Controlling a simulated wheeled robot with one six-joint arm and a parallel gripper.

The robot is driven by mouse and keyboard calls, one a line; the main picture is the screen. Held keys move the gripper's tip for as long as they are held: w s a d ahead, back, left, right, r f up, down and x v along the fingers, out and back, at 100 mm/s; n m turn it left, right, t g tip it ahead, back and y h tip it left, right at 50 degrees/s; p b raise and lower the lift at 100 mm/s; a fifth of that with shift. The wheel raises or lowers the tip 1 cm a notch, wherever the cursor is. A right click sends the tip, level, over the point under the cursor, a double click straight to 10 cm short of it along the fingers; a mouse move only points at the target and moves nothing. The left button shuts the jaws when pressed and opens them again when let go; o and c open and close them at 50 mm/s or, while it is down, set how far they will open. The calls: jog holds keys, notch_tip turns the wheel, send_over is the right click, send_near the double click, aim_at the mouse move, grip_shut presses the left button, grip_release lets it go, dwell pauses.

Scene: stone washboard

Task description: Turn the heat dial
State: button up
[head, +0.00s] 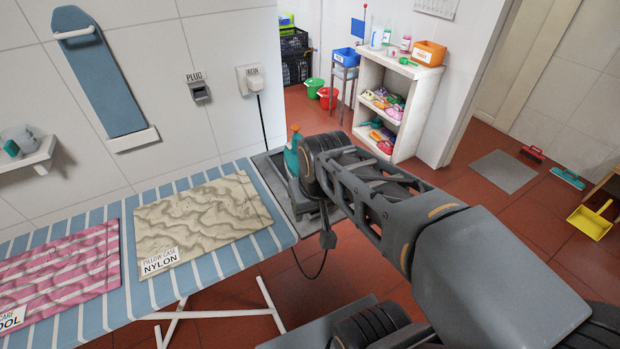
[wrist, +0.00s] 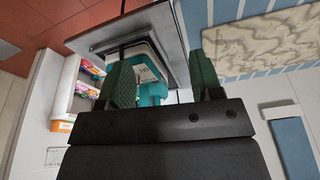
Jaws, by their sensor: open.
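A teal iron (head: 292,158) stands on a dark metal rest (head: 272,172) at the right end of the ironing board, partly hidden by my arm. In the wrist view the teal iron (wrist: 152,92) shows between and beyond the fingers of my gripper (wrist: 161,82). The fingers are green, spread apart, with nothing visibly clamped between them. A pale labelled face (wrist: 147,73) shows on the iron, its marks too small to read. I cannot clearly make out the heat dial. In the head view my arm hides the fingertips.
A striped ironing board (head: 118,240) holds a beige nylon pillow case (head: 200,218) and a pink cloth (head: 70,270). A wall socket marked IRON (head: 250,78) has a plug and cord running down. A white shelf (head: 385,105) with bottles stands behind.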

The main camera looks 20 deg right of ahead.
jog(key=w+d+r+m+g+b, duration=0.2)
jog(key=w+d+r+b, duration=0.15)
jog(key=w, duration=0.35)
jog(key=w+d+r+m+g+b, duration=0.1)
jog(key=w+d+r+m+b, duration=0.15)
jog(key=w+d, duration=0.35)
jog(key=f, duration=0.4)
jog(key=f+b, duration=0.1)
jog(key=f, duration=0.3)
jog(key=f+b, duration=0.1)
jog(key=f, duration=0.3)
jog(key=shift+w+a, duration=0.25)
jog(key=shift+a, duration=0.1)
jog(key=c, duration=0.9)
jog(key=shift+r+m+p, duration=0.2)
jog(key=shift+m+p, duration=0.45)
jog(key=shift+f+m, duration=0.15)
jog(key=shift+m, duration=0.75)
jog(key=o, duration=0.9)
